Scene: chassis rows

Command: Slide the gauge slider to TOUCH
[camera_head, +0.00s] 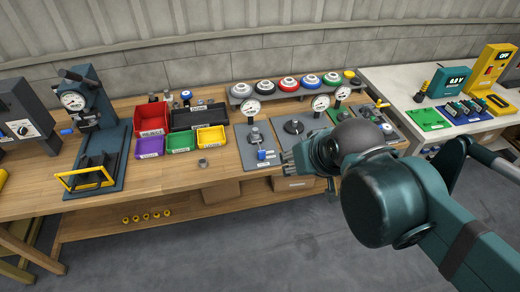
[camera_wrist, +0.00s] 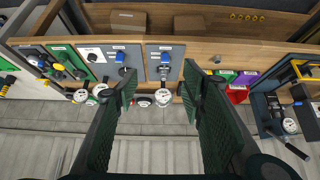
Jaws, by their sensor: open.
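A grey panel (camera_head: 244,145) with a round dial gauge (camera_head: 252,107) stands at the near edge of the wooden bench, left of my gripper. It carries a metal knob (camera_head: 255,137) and a blue block (camera_head: 262,155), which may be the slider. In the wrist view this panel appears upside down, with its blue block (camera_wrist: 165,57) and gauge (camera_wrist: 163,97) seen between my fingers. The TOUCH label cannot be read. My gripper (camera_head: 287,161) is open and empty, right of the blue block in the head view; its fingers (camera_wrist: 160,92) stand apart. My arm hides part of the panels to the right.
More gauge panels (camera_head: 291,146) stand to the right. Several coloured round pieces (camera_head: 288,84) line a rack behind. Red (camera_head: 152,118), purple (camera_head: 150,146), green and yellow bins and a black tray are left. A small metal part (camera_head: 203,162) lies on bare wood.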

